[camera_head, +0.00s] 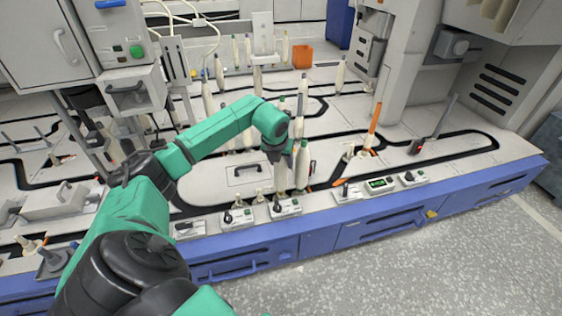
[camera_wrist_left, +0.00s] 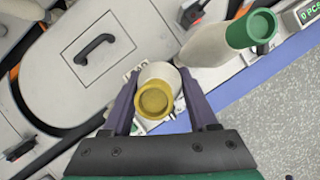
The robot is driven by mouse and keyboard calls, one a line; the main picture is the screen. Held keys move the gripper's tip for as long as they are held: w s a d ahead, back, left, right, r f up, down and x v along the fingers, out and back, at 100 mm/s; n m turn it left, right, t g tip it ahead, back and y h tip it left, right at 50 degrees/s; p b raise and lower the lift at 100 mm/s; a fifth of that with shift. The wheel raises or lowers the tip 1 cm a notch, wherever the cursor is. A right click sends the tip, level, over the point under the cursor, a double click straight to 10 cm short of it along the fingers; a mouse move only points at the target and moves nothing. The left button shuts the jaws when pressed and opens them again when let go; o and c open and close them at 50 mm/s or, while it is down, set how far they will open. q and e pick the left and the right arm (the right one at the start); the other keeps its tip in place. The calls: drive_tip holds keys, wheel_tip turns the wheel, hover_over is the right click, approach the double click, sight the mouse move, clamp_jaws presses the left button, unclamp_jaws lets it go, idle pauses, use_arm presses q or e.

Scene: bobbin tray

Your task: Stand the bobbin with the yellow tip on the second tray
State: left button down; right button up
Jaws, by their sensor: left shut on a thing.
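The yellow-tipped bobbin (camera_wrist_left: 153,100) is between the two fingers of my left gripper (camera_wrist_left: 157,84) in the wrist view, its yellow end toward the camera. In the head view my left gripper (camera_head: 282,152) is over the track near the front edge, shut on this pale bobbin (camera_head: 281,177), which hangs roughly upright below it. The gripper hides its yellow tip there. I cannot tell whether its foot touches anything. A green-tipped bobbin (camera_head: 301,170) stands close on the right, also in the wrist view (camera_wrist_left: 208,45). I cannot tell which holder is the second tray. My right gripper is out of view.
Small control boxes (camera_head: 286,207) line the front edge of the bench. Empty pegs (camera_head: 260,195) stand just left of the held bobbin. Several pale bobbins (camera_head: 220,72) stand behind. An orange rod (camera_head: 374,122) rises at right. An orange box (camera_head: 302,56) sits at the back.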

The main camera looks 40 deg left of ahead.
use_arm(q)
drive_tip(key=shift+p, duration=0.3)
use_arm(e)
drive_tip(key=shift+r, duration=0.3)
use_arm(q)
drive_tip(key=shift+f+b, duration=0.4)
drive_tip(key=shift+f, duration=0.1)
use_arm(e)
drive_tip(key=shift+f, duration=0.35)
use_arm(q)
drive_tip(key=shift+c, duration=2.2)
unclamp_jaws()
drive_tip(key=p+v, duration=0.5)
drive_tip(key=v, duration=0.1)
drive_tip(key=shift+a+r, duration=0.1)
drive_tip(key=p+v, duration=0.3)
drive_tip(key=v, duration=0.1)
drive_tip(key=shift+s+r, duration=0.1)
drive_tip(key=shift+r, duration=0.25)
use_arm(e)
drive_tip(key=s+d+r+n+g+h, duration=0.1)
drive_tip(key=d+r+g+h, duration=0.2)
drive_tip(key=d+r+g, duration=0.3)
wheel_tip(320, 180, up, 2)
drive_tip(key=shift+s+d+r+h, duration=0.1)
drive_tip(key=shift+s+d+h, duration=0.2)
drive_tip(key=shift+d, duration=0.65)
